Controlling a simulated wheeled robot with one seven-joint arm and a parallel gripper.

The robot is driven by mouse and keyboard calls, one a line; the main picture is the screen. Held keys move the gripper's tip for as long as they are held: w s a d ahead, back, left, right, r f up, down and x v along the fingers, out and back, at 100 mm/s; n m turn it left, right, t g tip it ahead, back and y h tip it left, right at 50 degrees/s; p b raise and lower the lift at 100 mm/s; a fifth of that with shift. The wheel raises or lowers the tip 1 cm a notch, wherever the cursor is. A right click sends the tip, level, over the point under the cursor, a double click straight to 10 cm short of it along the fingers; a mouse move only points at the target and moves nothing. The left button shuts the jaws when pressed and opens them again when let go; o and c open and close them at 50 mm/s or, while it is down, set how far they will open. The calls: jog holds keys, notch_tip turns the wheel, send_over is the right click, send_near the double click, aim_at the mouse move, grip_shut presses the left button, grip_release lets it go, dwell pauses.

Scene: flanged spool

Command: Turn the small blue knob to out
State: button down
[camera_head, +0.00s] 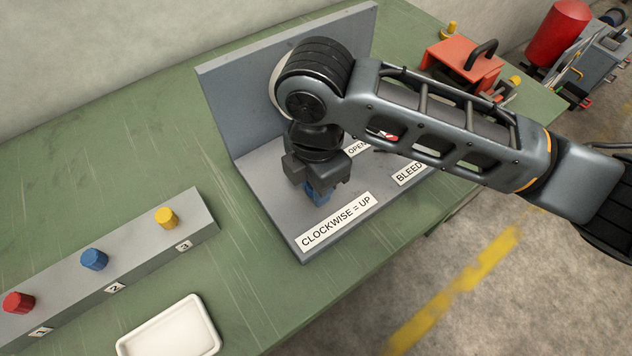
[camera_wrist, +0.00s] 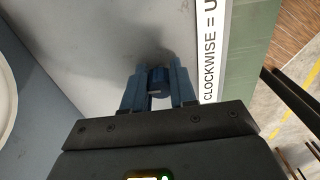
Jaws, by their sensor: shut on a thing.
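My gripper (camera_head: 316,190) points down at the front left of a grey panel base (camera_head: 280,222), behind the "CLOCKWISE = UP" label (camera_head: 336,221). The same label (camera_wrist: 210,50) runs to the right of the knob in the wrist view. No "out" marking is visible.
My arm hides much of the panel, including parts of the "OPEN" (camera_head: 357,148) and "BLEED" (camera_head: 409,173) labels. A grey block (camera_head: 140,250) with red, blue and yellow knobs and a white tray (camera_head: 170,328) are at left. A red box (camera_head: 455,65) stands behind.

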jog(key=shift+d+f, duration=0.1)
dwell(0.4)
jog(key=c, duration=0.9)
grip_release()
jog(key=shift+r+b, duration=0.3)
jog(key=shift+r, duration=3.7)
